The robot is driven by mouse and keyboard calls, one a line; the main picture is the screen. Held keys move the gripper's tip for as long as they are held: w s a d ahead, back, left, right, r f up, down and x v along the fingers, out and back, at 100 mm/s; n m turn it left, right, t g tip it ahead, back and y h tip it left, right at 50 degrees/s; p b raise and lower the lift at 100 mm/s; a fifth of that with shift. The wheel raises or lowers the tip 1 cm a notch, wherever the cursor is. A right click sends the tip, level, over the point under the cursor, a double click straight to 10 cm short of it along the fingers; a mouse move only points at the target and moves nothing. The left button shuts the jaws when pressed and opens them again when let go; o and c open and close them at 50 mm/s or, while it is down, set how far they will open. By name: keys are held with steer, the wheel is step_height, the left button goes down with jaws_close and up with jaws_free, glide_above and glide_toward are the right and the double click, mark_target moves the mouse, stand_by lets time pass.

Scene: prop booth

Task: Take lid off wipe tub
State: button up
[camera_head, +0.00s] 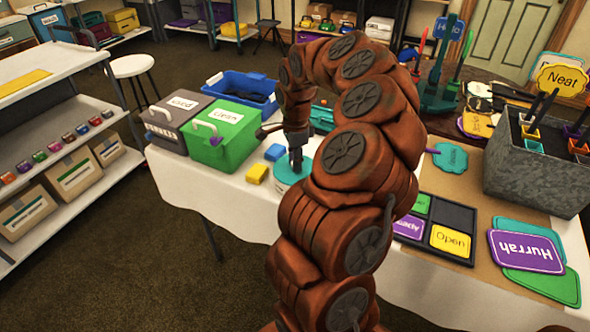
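The wipe tub (282,187) is a short round tub with a pale body and a teal lid (284,174). It stands on the white-covered table, partly hidden behind my arm. The lid appears to be on the tub. My gripper (296,166) points down over the lid, with its fingertips at or just above the lid's top. Whether it touches the lid, and whether its fingers are open or shut, is too small to tell.
Green (217,146) and grey (176,122) boxes stand further left, with a blue bin (241,87) behind. A grey planter (537,165) and signs (525,250) fill the table's right. White cloth is clear before the tub.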

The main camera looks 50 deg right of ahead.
jaws_close()
steer(key=shift+r, duration=0.1)
